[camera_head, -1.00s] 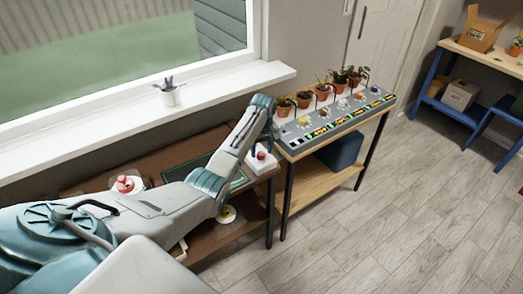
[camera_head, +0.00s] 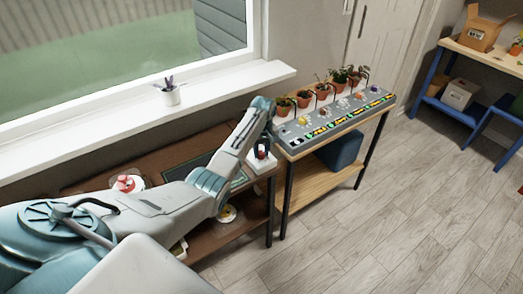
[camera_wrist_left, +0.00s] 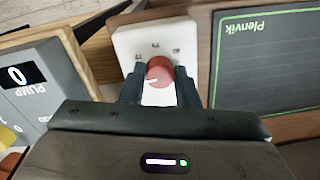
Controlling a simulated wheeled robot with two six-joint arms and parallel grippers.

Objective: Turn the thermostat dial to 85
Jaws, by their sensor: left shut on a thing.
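The thermostat is a white plate (camera_wrist_left: 151,38) with a round red dial (camera_wrist_left: 160,70) and small printed numbers around it. A white mark shows on the dial's lower left edge in the wrist view; I cannot read its setting for certain. My left gripper (camera_wrist_left: 159,88) is shut on the dial, one dark finger on each side of it. In the head view the white thermostat (camera_head: 263,166) sits at the brown bench's right end, with my left gripper (camera_head: 262,151) over it and mostly hiding the dial. My right gripper is not in view.
A dark green "Plenvik" board (camera_wrist_left: 268,60) lies beside the thermostat. A grey console (camera_head: 335,123) with several potted plants behind it stands to the right. A red knob on a white base (camera_head: 127,183) sits farther left on the bench. Open floor lies at right.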

